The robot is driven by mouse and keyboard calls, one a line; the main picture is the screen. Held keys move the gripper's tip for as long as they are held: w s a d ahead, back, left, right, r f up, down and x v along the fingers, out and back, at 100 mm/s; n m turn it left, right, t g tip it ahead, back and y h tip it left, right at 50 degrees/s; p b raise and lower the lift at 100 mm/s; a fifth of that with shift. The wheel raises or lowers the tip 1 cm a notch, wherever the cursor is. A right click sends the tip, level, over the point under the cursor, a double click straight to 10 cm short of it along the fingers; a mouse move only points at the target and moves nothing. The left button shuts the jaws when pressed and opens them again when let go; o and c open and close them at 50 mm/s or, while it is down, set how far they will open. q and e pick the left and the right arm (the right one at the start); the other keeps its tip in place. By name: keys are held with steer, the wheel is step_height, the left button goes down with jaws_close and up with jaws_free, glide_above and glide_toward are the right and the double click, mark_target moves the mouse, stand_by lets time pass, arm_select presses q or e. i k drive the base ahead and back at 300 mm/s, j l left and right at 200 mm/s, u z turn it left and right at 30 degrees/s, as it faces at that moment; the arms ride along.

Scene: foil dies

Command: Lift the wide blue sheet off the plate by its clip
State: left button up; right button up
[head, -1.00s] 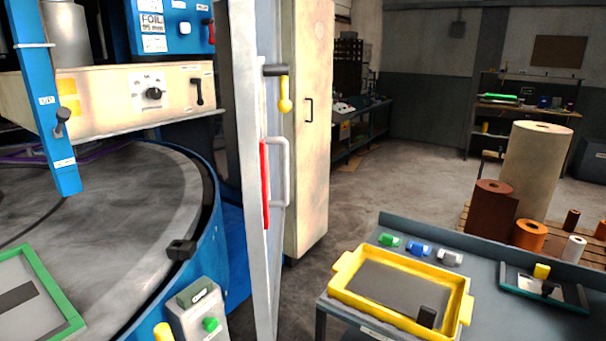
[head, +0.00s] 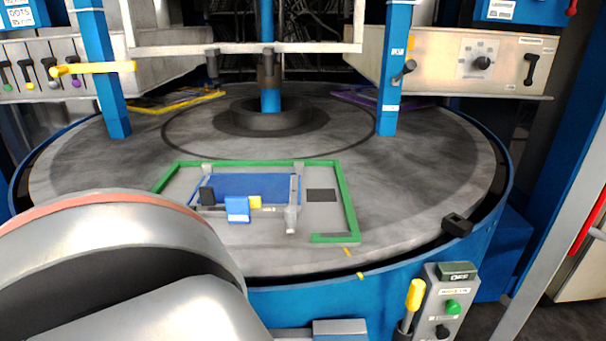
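The wide blue sheet (head: 253,184) lies on a grey plate (head: 320,220) edged by a green frame (head: 347,195), on the front of the round table. A thin bar with grey uprights (head: 292,205) crosses in front of the sheet. Neither of my grippers shows. My own grey arm link fills the lower left and hides the plate's front left corner.
The round grey table (head: 430,170) has a blue rim. Blue posts (head: 393,70) and a white overhead frame (head: 240,48) stand behind the plate. A control box (head: 445,305) with a yellow-handled lever (head: 415,295) is at front right. A dark block (head: 457,224) sits at the rim.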

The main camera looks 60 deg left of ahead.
mark_target(271, 188)
steer(key=u, duration=2.1)
